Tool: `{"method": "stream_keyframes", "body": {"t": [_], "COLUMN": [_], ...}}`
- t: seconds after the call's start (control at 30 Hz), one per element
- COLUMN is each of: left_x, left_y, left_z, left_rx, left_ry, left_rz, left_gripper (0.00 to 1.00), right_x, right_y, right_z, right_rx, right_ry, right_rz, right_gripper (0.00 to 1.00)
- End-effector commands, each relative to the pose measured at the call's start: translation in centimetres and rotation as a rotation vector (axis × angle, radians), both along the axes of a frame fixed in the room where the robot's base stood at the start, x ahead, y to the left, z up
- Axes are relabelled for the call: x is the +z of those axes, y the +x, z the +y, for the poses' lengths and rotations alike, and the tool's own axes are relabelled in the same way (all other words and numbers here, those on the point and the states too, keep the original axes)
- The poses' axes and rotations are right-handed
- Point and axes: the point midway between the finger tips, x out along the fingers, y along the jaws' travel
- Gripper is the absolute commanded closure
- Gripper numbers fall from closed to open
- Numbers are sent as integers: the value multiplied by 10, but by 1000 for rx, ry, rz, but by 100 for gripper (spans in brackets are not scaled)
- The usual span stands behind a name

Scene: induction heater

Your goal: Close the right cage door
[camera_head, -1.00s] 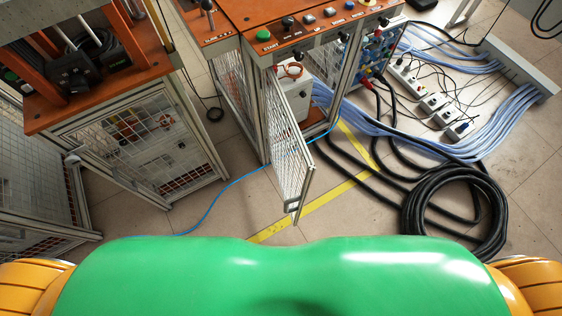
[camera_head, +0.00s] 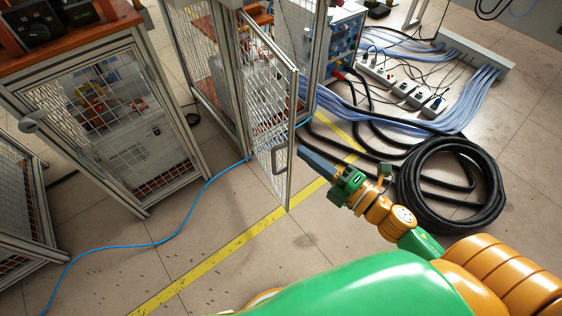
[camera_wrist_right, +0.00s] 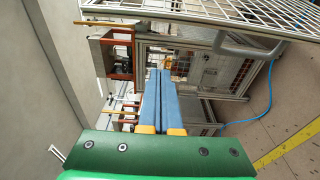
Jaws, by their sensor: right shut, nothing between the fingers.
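The right cage door (camera_head: 272,110), a wire mesh panel in a pale metal frame, stands swung open from its cage (camera_head: 222,90). A grey handle (camera_head: 282,158) sits near the door's free edge. My right gripper (camera_head: 302,152) is shut and empty, its blue fingers pointing left just to the right of the handle; I cannot tell whether they touch the door. In the right wrist view, the shut fingers (camera_wrist_right: 160,72) point forward, with the door's mesh (camera_wrist_right: 205,12) and handle (camera_wrist_right: 247,47) above and to the right. My left gripper is out of view.
Another cage (camera_head: 110,125) with a mesh front stands at the left. A blue cable (camera_head: 190,215) and yellow floor line (camera_head: 225,250) cross the floor. A black cable coil (camera_head: 450,185) and power strips (camera_head: 400,88) lie at the right.

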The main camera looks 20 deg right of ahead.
Motion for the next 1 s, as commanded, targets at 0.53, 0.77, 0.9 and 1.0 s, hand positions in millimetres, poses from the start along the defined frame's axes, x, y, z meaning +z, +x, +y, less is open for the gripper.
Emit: {"method": "stream_keyframes", "body": {"t": [0.53, 0.77, 0.9, 1.0], "left_x": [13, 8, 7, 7], "left_y": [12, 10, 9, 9], "left_z": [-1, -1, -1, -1], "left_rx": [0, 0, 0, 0], "left_ry": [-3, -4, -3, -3], "left_rz": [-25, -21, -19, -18], "left_gripper": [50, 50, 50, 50], "right_x": [8, 4, 5, 5], "right_y": [91, 93, 93, 93], "right_z": [48, 13, 7, 7], "right_rx": [4, 3, 3, 3], "right_ry": [-2, -3, 0, 1], "right_rz": [-12, -6, -6, -5], "right_gripper": [100, 100, 100, 100]}}
